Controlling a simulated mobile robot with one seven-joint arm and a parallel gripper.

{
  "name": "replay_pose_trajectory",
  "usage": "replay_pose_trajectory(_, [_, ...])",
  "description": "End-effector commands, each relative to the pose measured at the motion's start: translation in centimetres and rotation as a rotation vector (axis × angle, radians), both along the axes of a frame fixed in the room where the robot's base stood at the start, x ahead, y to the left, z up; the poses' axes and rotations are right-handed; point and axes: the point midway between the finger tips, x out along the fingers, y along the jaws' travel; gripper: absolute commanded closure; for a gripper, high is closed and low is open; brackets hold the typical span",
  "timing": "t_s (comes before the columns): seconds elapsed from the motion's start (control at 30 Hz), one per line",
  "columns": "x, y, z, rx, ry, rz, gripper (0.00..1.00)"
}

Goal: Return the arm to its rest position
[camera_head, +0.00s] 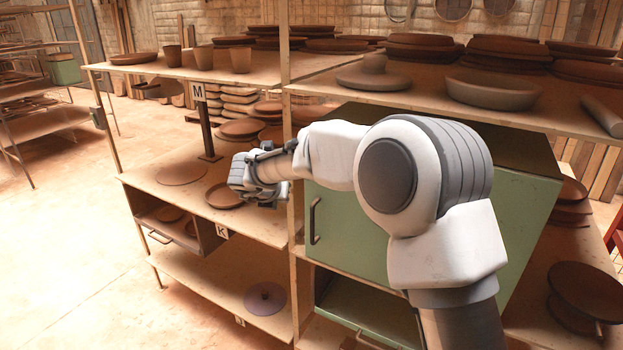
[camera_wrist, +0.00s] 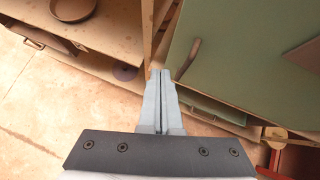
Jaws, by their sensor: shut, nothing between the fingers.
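My white arm reaches from the lower right toward the shelving in the head view. My gripper (camera_head: 267,200) is at its end, in front of the middle shelf and left of the green cabinet. In the wrist view my gripper (camera_wrist: 161,75) shows its two grey fingers pressed together with nothing between them. The fingertips appear over the shelf post and the left edge of the green cabinet (camera_wrist: 236,62), near its dark handle (camera_wrist: 187,58). I cannot tell the exact gap to them.
The green cabinet (camera_head: 345,228) stands behind my arm. A middle shelf (camera_head: 160,195) carries brown plates and a post marked M (camera_head: 198,92). An open drawer (camera_head: 165,228) sits below, by a K label (camera_head: 222,231). The upper shelf (camera_head: 300,74) holds cups and plates. Open floor (camera_head: 80,250) lies left.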

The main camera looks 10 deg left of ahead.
Motion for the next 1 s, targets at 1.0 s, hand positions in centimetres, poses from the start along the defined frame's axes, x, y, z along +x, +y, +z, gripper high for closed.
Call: replay_pose_trajectory(1.0, [-22.1,-19.8,15.4,-1.724,-0.343,1.804,1.0])
